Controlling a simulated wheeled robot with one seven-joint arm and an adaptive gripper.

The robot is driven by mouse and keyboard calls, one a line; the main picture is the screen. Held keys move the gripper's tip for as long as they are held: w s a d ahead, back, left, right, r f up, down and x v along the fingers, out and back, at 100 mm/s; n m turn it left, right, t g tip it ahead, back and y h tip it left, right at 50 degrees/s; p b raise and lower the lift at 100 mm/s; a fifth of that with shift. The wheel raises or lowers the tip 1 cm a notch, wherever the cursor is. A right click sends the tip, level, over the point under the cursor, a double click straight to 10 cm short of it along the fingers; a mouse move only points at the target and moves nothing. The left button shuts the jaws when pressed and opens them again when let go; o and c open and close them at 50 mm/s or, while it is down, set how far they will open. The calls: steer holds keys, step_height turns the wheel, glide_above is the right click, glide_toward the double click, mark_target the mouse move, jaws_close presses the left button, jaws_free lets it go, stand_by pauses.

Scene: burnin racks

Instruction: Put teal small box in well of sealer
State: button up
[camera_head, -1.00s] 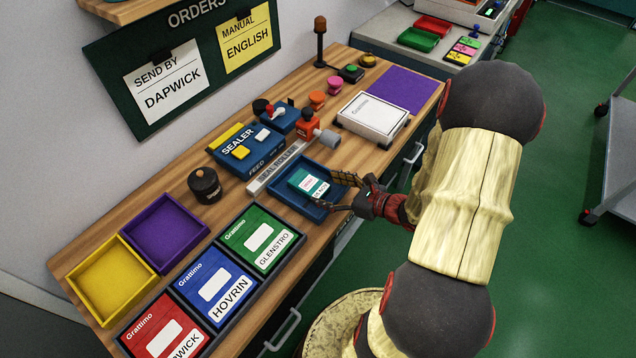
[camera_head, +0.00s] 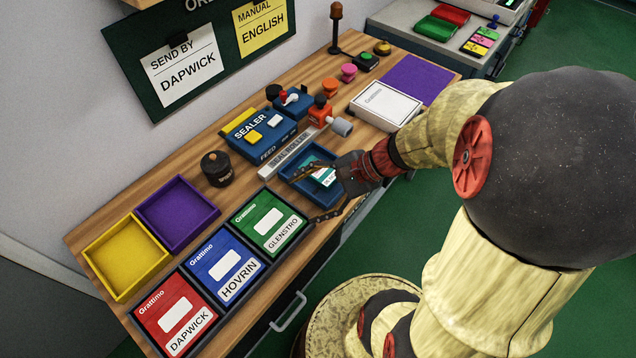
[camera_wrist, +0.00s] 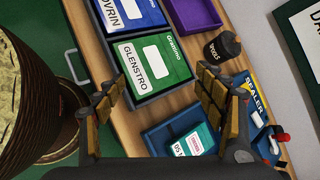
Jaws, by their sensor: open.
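The teal small box (camera_head: 326,177) with a white label lies inside the blue tray (camera_head: 338,194) in front of the sealer (camera_head: 251,135), beside the seal roller bar (camera_head: 289,153). It also shows in the wrist view (camera_wrist: 197,141), lying in the tray near the right finger's base. My gripper (camera_head: 308,197) is open and empty. In the head view, one finger crosses over the tray and partly hides the box, while the other reaches past the tray's front corner.
Red DAPWICK (camera_head: 174,315), blue HOVRIN (camera_head: 221,268) and green GLENSTRO (camera_head: 268,223) bins line the front edge. Yellow (camera_head: 126,256) and purple (camera_head: 178,214) trays and a dark pot (camera_head: 216,168) stand behind. A white Grattimo box (camera_head: 386,106) lies right of the sealer.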

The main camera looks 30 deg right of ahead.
steer(key=s+a+r+n+h, duration=0.1)
steer(key=s+r+n+h, duration=0.2)
steer(key=r+n, duration=0.4)
steer(key=s+a+r+n+h, duration=0.1)
steer(key=s+r+n+h, duration=0.3)
steer(key=r+n, duration=0.4)
steer(key=shift+n+t+h, duration=0.3)
steer(key=shift+n+h, duration=0.2)
steer(key=shift+n, duration=0.5)
